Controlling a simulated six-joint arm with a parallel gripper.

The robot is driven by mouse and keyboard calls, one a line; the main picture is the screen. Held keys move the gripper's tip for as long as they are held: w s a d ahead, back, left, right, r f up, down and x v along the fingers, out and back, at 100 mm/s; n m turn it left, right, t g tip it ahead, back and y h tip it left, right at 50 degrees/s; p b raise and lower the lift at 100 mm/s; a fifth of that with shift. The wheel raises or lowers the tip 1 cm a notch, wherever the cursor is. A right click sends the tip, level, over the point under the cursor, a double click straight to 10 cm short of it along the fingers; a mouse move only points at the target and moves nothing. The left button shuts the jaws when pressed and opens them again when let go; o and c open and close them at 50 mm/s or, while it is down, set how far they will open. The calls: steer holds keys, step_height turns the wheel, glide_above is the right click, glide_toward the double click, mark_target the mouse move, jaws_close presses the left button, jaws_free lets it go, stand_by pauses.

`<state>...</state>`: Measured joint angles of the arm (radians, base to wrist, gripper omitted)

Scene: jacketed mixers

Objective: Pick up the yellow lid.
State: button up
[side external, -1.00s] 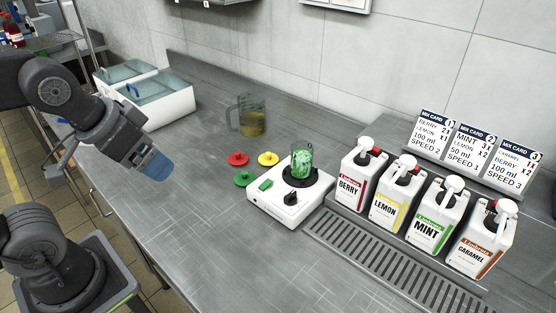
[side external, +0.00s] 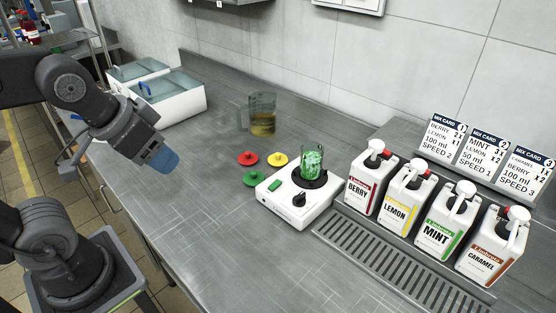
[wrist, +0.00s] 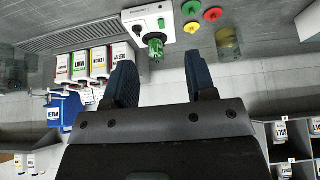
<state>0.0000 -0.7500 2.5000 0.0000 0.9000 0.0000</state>
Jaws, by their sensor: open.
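The yellow lid (side external: 280,160) lies flat on the steel bench, right of the red lid (side external: 248,158) and behind the green lid (side external: 256,179). Each lid has a small knob on top. My gripper (side external: 166,159), with blue fingers, is at the left, above the bench's front edge and well apart from the lids. In the wrist view my gripper (wrist: 159,68) is open with nothing held between its fingers. The yellow lid (wrist: 192,28) shows there near the top, beyond the right finger.
The white mixer (side external: 290,205) with a green-filled jar (side external: 312,163) stands just right of the lids. A jug of amber liquid (side external: 262,116) is behind them. Several syrup bottles (side external: 408,192) stand at the right. The bench front left of the lids is clear.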

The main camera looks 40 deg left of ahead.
steer(key=n+g+y, duration=0.3)
steer(key=n+g, duration=0.1)
steer(key=n, duration=0.7)
glide_above(278, 154)
steer(key=d, duration=0.1)
step_height(278, 154, down, 21)
steer(key=shift+s+d+f, duration=0.1)
steer(key=shift+s+x, duration=0.2)
steer(key=shift+x, duration=1.1)
steer(key=shift+s+x, duration=0.15)
steer(key=shift+x, duration=1.15)
steer(key=shift+w, duration=0.1)
steer(key=shift+c, duration=0.3)
